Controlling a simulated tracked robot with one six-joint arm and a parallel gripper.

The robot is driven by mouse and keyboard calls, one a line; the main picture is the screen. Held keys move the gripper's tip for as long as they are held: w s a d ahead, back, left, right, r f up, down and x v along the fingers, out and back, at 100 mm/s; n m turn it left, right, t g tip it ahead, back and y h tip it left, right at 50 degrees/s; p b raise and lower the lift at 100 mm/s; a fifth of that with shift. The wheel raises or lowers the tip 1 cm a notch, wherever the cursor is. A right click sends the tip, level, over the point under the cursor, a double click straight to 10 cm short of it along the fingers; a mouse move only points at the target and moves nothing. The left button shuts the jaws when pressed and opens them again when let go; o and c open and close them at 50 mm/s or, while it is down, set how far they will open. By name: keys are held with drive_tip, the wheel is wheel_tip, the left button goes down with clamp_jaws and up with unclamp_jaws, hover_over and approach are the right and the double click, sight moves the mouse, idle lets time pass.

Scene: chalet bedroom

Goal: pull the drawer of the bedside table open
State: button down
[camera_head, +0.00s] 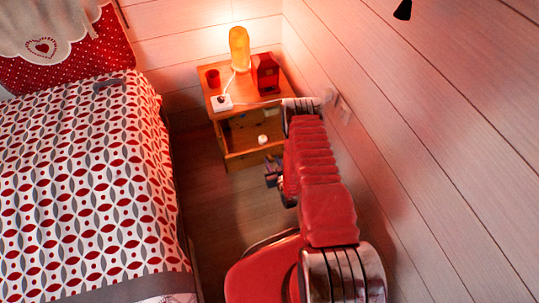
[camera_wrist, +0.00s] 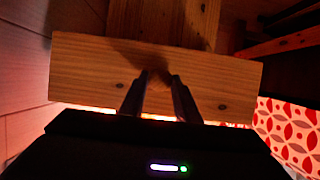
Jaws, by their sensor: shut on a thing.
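The wooden bedside table (camera_head: 253,83) stands in the corner by the wall. Its drawer (camera_head: 252,157) is out from under the top, with its inside showing from above and a small white round thing (camera_head: 263,139) in it. In the wrist view the wooden drawer front (camera_wrist: 90,75) lies across the picture. My gripper (camera_wrist: 160,80) is at the middle of this front, its two dark fingers shut on the drawer's handle, which is mostly hidden between them. In the head view my gripper (camera_head: 273,174) shows partly beside my red arm, in front of the drawer.
On the tabletop are a lit amber lamp (camera_head: 239,48), a red cup (camera_head: 213,78), a red lantern-like box (camera_head: 266,73) and a white socket block (camera_head: 222,103). The bed (camera_head: 85,185) is on the left, the plank wall (camera_head: 430,120) on the right. Bare floor (camera_head: 205,190) lies between bed and arm.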

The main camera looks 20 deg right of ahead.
drive_tip(key=shift+s, duration=0.3)
drive_tip(key=c, duration=1.3)
unclamp_jaws()
drive_tip(key=shift+c, duration=0.2)
drive_tip(key=v, duration=1.3)
drive_tip(key=shift+s, duration=0.35)
